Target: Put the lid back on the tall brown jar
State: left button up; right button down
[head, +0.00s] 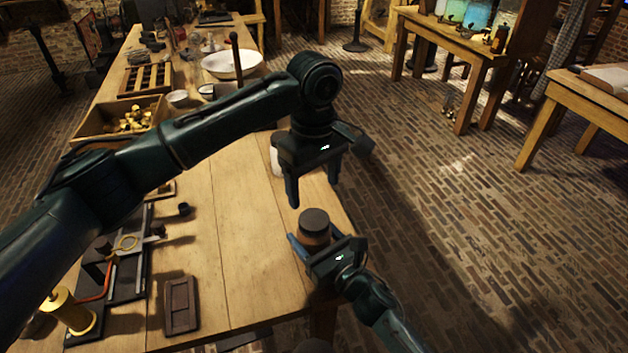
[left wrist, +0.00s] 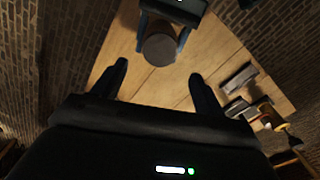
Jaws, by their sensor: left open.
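The brown jar (head: 316,239) stands upright near the front right edge of the wooden table, with a dark round lid (head: 313,218) on its top. The lid also shows from above in the left wrist view (left wrist: 159,48). I cannot tell whether it is fully seated. My right gripper (head: 315,246) has its fingers on both sides of the jar, below the lid, and hides its lower part. My left gripper (head: 313,193) is open and empty, above and behind the jar, fingers pointing down. Its two fingers show apart in the left wrist view (left wrist: 158,75).
A white vessel (head: 275,158) stands partly hidden behind my left gripper. A tray of brass pieces (head: 96,136), a white basin (head: 231,65) and a dark small box (head: 181,305) are on the table (head: 235,225). The table's middle is clear.

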aim_at(314, 219)
pick_arm(q)
jog(key=shift+f, duration=4)
jog(key=shift+c, duration=0.2)
